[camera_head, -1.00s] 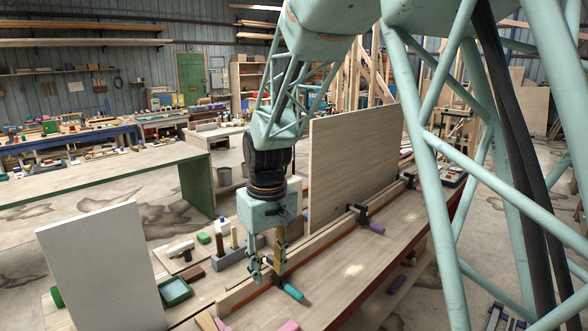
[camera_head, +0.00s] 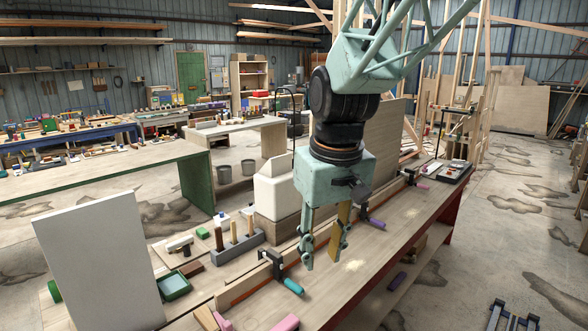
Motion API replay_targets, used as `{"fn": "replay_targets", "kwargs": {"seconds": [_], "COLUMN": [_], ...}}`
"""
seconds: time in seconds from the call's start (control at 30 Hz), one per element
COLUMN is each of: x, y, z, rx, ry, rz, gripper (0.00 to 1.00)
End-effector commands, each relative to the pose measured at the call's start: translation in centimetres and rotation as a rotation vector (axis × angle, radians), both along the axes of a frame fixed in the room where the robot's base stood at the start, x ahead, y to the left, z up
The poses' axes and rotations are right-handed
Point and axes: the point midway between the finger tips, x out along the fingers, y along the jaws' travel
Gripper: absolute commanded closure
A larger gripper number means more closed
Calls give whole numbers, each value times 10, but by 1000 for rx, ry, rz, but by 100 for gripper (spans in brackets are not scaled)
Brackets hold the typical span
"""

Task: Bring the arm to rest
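My gripper (camera_head: 324,262) hangs below the pale green arm, fingers pointing down over the wooden workbench (camera_head: 370,265). The fingertips appear above the bench top; the exact height is hard to judge. The arm's black wrist and green upper part rise behind the gripper toward the top of the picture.
A clamp with a teal handle (camera_head: 291,286) sits left of the gripper, and one with a purple handle (camera_head: 376,223) behind it. An upright wooden panel (camera_head: 386,135) stands behind the arm, partly hidden. A white panel (camera_head: 100,262) stands at left.

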Motion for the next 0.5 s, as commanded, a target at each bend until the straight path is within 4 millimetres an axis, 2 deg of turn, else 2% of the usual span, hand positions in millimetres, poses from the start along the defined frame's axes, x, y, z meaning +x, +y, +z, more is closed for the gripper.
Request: {"fn": "replay_targets", "kwargs": {"seconds": [0.5], "x": [-69], "y": [-56], "z": [26], "rx": [16], "ry": [-43], "rz": [-102], "gripper": [72]}}
